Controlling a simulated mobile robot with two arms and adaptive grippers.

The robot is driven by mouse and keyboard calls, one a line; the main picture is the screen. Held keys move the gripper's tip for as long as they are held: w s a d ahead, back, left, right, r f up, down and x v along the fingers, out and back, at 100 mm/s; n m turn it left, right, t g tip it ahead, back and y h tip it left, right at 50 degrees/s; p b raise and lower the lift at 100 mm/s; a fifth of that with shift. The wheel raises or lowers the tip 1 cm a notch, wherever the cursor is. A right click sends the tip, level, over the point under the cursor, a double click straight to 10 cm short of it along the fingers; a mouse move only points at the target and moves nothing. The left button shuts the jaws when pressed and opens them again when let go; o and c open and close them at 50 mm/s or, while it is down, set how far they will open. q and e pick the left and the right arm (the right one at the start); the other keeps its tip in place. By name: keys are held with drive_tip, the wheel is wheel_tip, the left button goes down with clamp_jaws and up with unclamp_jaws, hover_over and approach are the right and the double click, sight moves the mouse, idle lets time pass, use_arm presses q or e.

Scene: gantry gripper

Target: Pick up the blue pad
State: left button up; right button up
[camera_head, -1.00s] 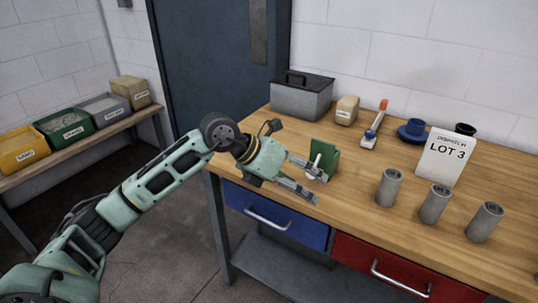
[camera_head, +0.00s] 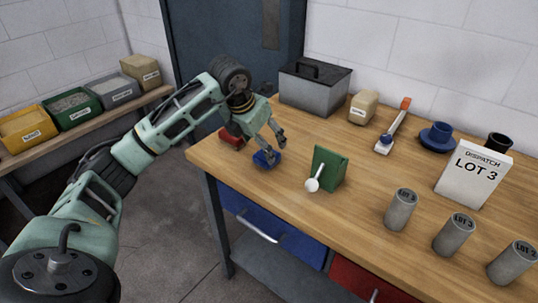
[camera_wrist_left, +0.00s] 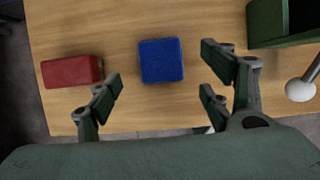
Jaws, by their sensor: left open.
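The blue pad (camera_head: 262,160) lies on the wooden bench near its left end, partly covered by my left gripper in the head view. In the left wrist view the blue pad (camera_wrist_left: 161,60) is fully visible as a square block. My left gripper (camera_head: 276,148) points down at it, open and empty. In the wrist view the left gripper's fingers (camera_wrist_left: 161,80) stand apart, one on either side of the pad in the picture, with the pad slightly beyond the tips. No contact shows. My right gripper is not in view.
A red block (camera_wrist_left: 72,71) lies left of the pad; a green holder (camera_head: 330,167) with a white-knobbed lever stands right. A grey toolbox (camera_head: 315,92) is behind. The bench's front edge is close.

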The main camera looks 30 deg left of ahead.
sight(259, 158)
use_arm(q)
drive_tip(key=p+x, duration=0.1)
drive_tip(key=x, duration=0.2)
drive_tip(key=shift+w+d+f, duration=0.1)
drive_tip(key=shift+w+f, duration=0.15)
drive_tip(key=shift+w, duration=0.05)
drive_tip(key=shift+x, duration=0.85)
drive_tip(key=shift+r, duration=0.1)
drive_tip(key=shift+c, duration=1.2)
drive_tip(key=c, duration=0.7)
drive_tip(key=shift+c, duration=1)
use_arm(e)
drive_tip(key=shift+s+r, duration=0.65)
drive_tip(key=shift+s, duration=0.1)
